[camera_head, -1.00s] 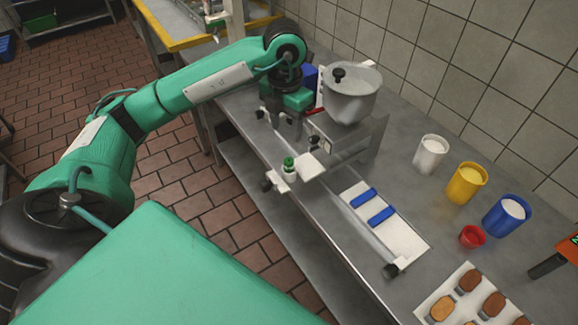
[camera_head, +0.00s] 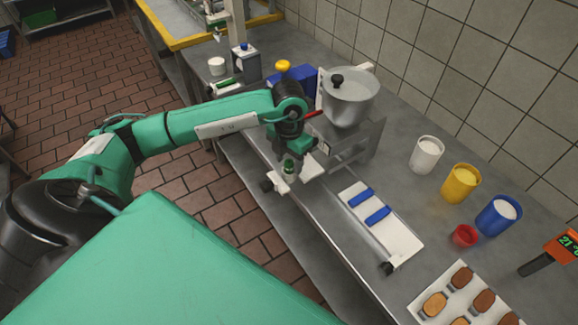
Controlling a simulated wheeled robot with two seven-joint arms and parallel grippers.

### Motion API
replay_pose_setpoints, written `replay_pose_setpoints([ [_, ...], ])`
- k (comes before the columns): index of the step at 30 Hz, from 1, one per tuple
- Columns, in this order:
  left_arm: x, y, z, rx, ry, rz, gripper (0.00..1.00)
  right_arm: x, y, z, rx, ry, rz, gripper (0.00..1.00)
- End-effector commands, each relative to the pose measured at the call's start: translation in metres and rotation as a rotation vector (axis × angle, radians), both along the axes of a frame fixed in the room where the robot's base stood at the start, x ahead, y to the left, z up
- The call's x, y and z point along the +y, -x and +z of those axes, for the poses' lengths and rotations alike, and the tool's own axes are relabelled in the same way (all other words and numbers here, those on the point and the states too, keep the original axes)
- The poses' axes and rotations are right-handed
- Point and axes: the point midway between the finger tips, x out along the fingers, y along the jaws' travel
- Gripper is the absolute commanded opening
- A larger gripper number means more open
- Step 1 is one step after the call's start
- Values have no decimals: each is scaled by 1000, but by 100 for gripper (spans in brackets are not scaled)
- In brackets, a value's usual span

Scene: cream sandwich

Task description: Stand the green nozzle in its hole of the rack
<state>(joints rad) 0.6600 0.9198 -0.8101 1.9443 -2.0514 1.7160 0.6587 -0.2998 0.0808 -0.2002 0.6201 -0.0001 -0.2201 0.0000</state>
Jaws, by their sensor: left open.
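The green-topped nozzle (camera_head: 289,168) stands upright on the white block at the front of the filling machine, by the table's front edge. My left gripper (camera_head: 290,158) is open and points down right at the nozzle, with its fingers close about its top. I cannot tell whether they touch it. A small grey holder with a green item (camera_head: 226,84) lies at the back left of the table; whether it is the rack is too small to tell. My right gripper is out of view.
The steel hopper (camera_head: 349,98) stands just right of my left gripper. A white tray with blue bars (camera_head: 398,240) lies to the front right. White, yellow and blue tubs (camera_head: 498,216) and a red cup (camera_head: 464,236) stand further right. A grey box (camera_head: 246,66) stands at back left.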

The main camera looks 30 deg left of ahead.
Motion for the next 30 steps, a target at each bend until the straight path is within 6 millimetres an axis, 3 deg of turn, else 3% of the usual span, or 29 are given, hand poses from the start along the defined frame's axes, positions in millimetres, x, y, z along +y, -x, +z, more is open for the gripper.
replay_pose_setpoints([
  [3, 0, 0, 0, 0, 0, 0, 48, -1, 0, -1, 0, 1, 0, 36],
  [9, 0, 0, 0, 0, 0, 0, 9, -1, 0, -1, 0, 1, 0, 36],
  [11, 0, 0, 0, 0, 0, 0, 0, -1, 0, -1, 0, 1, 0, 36],
  [23, 0, -1, 6, -3, 0, 1, 0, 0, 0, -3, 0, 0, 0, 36],
  [30, 0, -2, 40, -7, 1, 0, 0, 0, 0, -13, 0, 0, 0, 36],
])
